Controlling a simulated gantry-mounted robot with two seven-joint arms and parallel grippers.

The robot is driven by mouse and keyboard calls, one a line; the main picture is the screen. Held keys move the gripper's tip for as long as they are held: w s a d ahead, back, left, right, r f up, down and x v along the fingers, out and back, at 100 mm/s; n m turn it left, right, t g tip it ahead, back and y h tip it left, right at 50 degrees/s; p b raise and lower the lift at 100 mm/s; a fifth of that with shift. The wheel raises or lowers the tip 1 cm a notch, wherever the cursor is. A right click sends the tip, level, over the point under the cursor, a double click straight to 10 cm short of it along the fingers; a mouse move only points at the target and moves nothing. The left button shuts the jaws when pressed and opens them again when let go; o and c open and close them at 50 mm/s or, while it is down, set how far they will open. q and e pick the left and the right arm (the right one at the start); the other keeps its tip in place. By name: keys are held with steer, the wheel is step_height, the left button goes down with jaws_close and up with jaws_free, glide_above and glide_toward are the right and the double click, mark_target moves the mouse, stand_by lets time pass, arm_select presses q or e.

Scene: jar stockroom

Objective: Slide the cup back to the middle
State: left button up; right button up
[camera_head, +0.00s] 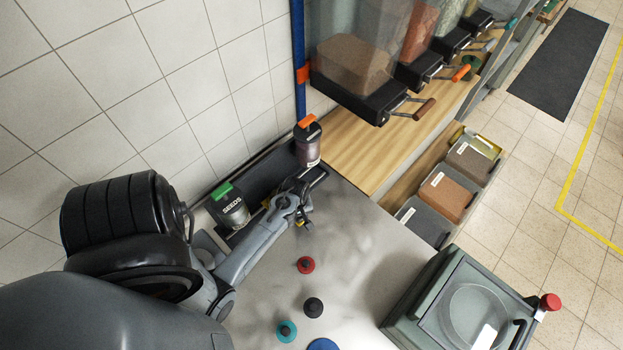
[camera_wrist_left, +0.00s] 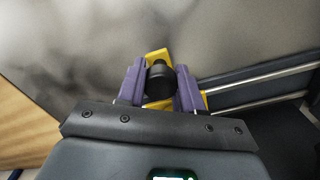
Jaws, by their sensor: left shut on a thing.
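My left gripper (camera_wrist_left: 160,88) shows in the left wrist view, its purple fingers closed around a small black round thing (camera_wrist_left: 159,80) with a narrower knob. I cannot tell whether this is the cup. Yellow parts lie behind it. In the head view the left arm reaches from the left over the steel bench, and its gripper (camera_head: 301,214) is near the bench's wall side; the held thing is hidden there. Red (camera_head: 306,265), black (camera_head: 313,307) and teal (camera_head: 286,331) knobbed pieces stand apart from the gripper on the bench. My right gripper is not in view.
A green-lidded SEEDS jar (camera_head: 231,207) and an orange-topped canister (camera_head: 307,144) stand along the wall, close to the arm. A grey-green machine (camera_head: 440,296) is at the right. Bins (camera_head: 447,197) lie beyond the bench. The bench middle has free room.

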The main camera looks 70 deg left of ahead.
arm_select(q)
steer(key=o, duration=1)
steer(key=shift+r, duration=0.1)
steer(key=shift+r, duration=2.9)
